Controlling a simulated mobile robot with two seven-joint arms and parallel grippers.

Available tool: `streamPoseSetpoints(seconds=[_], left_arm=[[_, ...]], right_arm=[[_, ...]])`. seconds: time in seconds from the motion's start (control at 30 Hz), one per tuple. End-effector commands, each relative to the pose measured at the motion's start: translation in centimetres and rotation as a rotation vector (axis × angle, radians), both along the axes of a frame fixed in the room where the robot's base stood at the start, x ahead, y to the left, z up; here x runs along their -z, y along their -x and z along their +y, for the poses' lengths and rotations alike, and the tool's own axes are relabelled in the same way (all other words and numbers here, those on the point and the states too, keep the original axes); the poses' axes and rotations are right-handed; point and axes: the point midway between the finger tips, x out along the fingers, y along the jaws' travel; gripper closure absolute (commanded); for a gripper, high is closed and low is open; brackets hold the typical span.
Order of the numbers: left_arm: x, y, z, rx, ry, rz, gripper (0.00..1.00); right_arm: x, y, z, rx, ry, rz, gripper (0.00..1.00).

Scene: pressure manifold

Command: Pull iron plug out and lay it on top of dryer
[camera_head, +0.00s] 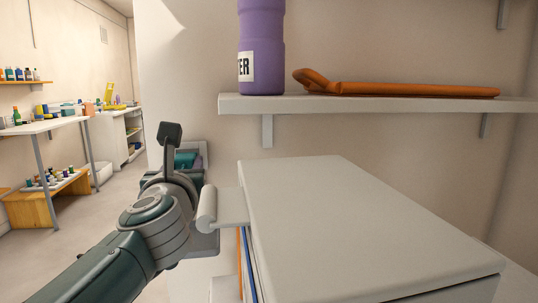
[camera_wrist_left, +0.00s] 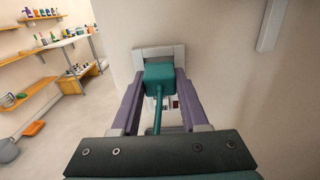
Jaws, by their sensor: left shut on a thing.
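The plug is a teal block (camera_wrist_left: 159,74) with a teal cord (camera_wrist_left: 158,115) running from it, in front of a pale wall socket plate (camera_wrist_left: 179,54). My left gripper (camera_wrist_left: 158,82) is shut on the plug, with one purple finger on each side. In the head view the plug (camera_head: 186,160) and socket plate (camera_head: 203,150) show small beyond my left wrist. I cannot tell whether the plug's pins are still in the socket. The dryer (camera_head: 345,215) is the white box at the right, its flat top bare. My right gripper is out of view.
A wall shelf (camera_head: 400,104) above the dryer holds a purple bottle (camera_head: 262,40) and a long orange object (camera_head: 400,89). A white table (camera_head: 45,125), a wooden bench (camera_head: 35,208) and bottles stand at the far left. The floor between is clear.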

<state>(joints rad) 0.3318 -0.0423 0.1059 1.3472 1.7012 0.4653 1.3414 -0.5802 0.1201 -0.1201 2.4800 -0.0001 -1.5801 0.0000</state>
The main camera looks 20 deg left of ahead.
Motion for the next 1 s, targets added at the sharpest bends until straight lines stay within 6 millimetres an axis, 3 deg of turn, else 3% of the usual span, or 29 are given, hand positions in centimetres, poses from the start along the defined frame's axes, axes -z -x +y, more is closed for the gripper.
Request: streamPoseSetpoints(seconds=[1.0], left_arm=[[0.0, 3.5, -2.1, -0.001, 0.001, 0.000, 1.00]], right_arm=[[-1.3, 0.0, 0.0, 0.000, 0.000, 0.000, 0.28]])
